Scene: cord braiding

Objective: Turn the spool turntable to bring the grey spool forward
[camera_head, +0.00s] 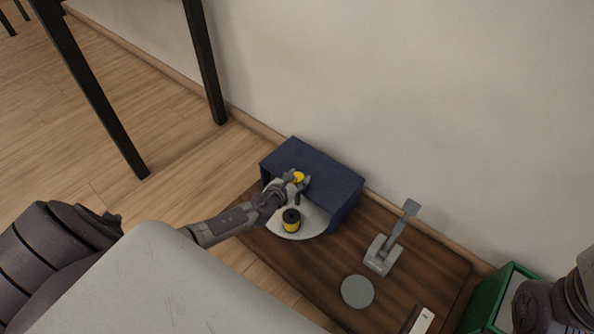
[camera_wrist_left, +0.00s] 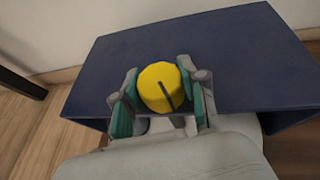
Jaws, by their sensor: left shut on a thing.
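The spool turntable is a pale round disc (camera_head: 308,226) that sticks out from the open front of a dark blue box (camera_head: 318,168). A black and yellow spool (camera_head: 291,222) stands upright on its exposed part. My left gripper (camera_head: 298,182) is at the front upper edge of the box, shut on a round yellow knob (camera_head: 299,176). In the left wrist view the knob (camera_wrist_left: 158,88), with a dark line on its face, sits between the fingers (camera_wrist_left: 163,98). I cannot make out a grey spool; the disc's rear is hidden inside the box.
The box stands on a brown wooden board (camera_head: 345,265) against the wall. Right of it are a grey lever on a base (camera_head: 381,254), a grey disc (camera_head: 357,292) and a white label (camera_head: 424,320). A green bin (camera_head: 489,300) stands at the lower right, beside my right arm.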

